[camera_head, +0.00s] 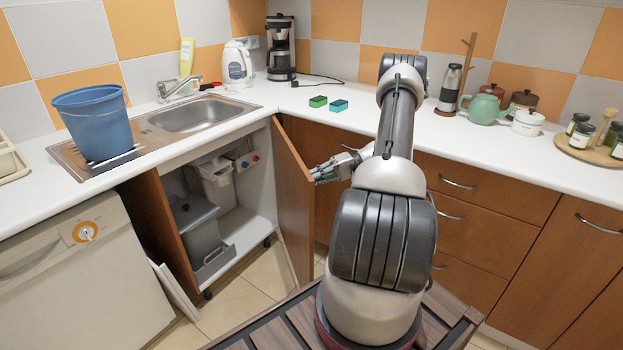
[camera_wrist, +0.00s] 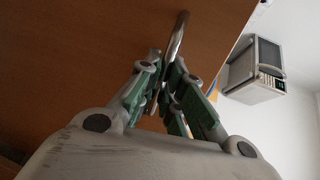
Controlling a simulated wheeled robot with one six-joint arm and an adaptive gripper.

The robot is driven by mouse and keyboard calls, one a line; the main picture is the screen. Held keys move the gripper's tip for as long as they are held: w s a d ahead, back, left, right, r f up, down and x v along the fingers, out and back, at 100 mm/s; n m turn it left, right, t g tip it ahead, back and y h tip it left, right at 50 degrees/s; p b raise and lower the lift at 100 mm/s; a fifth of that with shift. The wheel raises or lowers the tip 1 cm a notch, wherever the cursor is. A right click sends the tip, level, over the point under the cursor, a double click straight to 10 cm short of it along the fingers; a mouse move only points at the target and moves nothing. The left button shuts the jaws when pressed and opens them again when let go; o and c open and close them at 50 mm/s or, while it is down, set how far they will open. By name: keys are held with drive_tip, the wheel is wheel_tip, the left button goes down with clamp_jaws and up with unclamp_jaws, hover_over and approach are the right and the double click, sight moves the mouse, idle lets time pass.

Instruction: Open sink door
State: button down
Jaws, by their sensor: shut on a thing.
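The sink door (camera_head: 294,200) is a brown wooden panel that stands swung wide open from the cabinet under the sink (camera_head: 197,114). My gripper (camera_head: 326,172) is at the outer face of the door, near its upper part. In the wrist view the door panel (camera_wrist: 90,50) fills the upper left, and a metal handle (camera_wrist: 178,38) runs down between the fingers of my gripper (camera_wrist: 166,98). The fingers are shut on the handle. The open cabinet shows grey bins (camera_head: 197,235) and a white interior. Where the fingers meet the handle is small and partly hidden.
A second brown door panel (camera_head: 155,215) stands at the cabinet's left, beside the white dishwasher (camera_head: 90,270). A blue bucket (camera_head: 92,120) stands on the drainboard. Drawers (camera_head: 470,215) line the right side. Tiled floor (camera_head: 245,290) is free before the cabinet.

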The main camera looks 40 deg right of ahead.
drive_tip(key=shift+w, duration=0.1)
drive_tip(key=c, duration=1.6)
unclamp_jaws()
drive_tip(key=shift+o, duration=0.2)
